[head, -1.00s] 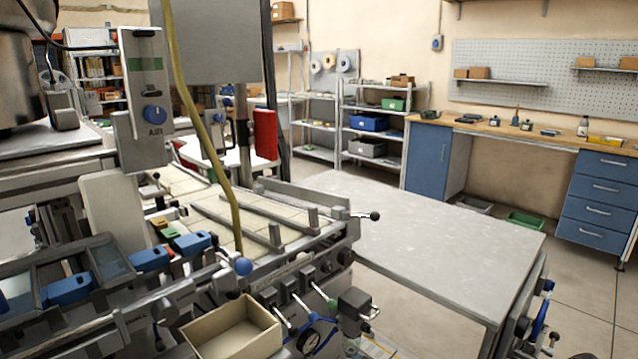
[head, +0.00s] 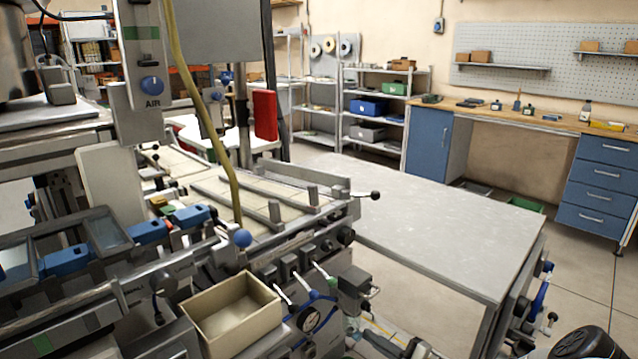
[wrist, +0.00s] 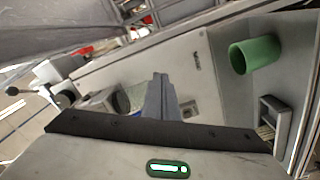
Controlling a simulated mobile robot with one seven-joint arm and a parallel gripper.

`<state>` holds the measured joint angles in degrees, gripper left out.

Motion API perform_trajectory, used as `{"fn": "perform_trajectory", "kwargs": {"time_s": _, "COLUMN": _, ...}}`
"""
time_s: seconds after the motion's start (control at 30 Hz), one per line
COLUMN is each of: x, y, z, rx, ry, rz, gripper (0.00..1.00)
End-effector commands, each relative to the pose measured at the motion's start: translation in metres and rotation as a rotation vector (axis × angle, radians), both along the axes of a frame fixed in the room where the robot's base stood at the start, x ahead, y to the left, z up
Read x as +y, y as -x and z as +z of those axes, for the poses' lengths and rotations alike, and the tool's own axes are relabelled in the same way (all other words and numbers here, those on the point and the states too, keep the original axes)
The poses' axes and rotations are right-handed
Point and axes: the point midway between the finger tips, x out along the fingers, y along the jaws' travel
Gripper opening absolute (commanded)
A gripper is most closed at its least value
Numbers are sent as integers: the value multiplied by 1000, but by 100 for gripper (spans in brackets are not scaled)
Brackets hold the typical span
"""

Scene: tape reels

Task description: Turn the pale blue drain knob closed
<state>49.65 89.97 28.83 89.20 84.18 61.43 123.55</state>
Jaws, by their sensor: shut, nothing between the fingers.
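I cannot make out with certainty a pale blue drain knob in either view. In the head view, a blue dial (head: 151,85) marked AIR sits on a grey panel at the left, and a blue ball (head: 242,238) sits at the machine's front. Blue fittings (head: 540,298) show under the right end of the grey table. My gripper (wrist: 160,78) is in the wrist view, its grey fingers together and empty, in front of a pale panel (wrist: 190,65). I see no knob at the fingertips.
A green cylinder (wrist: 255,54) and a grey bracket (wrist: 275,120) are right of my gripper in the wrist view. In the head view, an open beige box (head: 230,312) stands at the machine's front. The grey tabletop (head: 440,222) is bare.

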Motion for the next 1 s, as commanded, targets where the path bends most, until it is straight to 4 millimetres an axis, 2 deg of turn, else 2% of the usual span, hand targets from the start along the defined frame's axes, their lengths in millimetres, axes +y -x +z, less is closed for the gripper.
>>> {"fn": "perform_trajectory", "kwargs": {"time_s": 0.17, "x": -6, "y": 3, "z": 0, "rx": 1, "ry": 1, "rz": -2, "gripper": 0}}
{"fn": "perform_trajectory", "kwargs": {"time_s": 0.6, "x": -41, "y": 38, "z": 0, "rx": 1, "ry": 1, "rz": -3, "gripper": 0}}
{"fn": "perform_trajectory", "kwargs": {"time_s": 1.0, "x": -42, "y": 42, "z": 4, "rx": -15, "ry": 24, "rz": 16, "gripper": 0}}
